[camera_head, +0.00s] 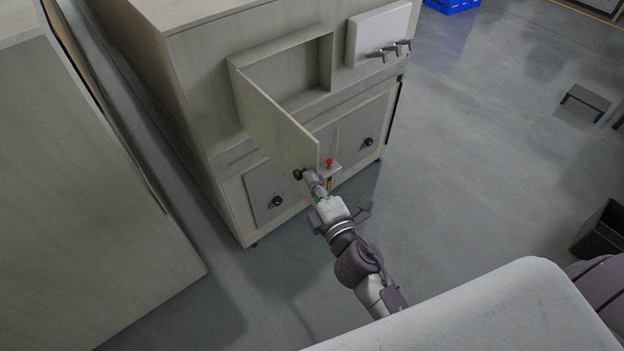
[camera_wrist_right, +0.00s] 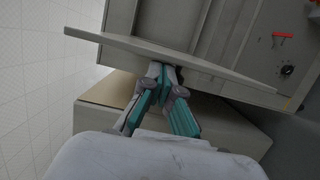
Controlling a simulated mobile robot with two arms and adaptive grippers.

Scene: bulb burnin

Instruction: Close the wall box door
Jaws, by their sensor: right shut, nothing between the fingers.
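The wall box (camera_head: 327,62) is an open, shallow recess in the front of the beige cabinet. Its door (camera_head: 275,122) is a flat beige panel, hinged at the left side and swung wide out from the recess. A dark knob (camera_head: 298,174) shows at the door's lower free corner. My right gripper (camera_head: 314,180) is at that corner, close beside the knob. In the right wrist view the door (camera_wrist_right: 120,45) crosses ahead of the shut, empty fingertips (camera_wrist_right: 162,68); whether they touch it I cannot tell. My left gripper is not in view.
A white panel with metal handles (camera_head: 388,50) is right of the box. Another large cabinet (camera_head: 85,190) stands left. The floor to the right is mostly clear.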

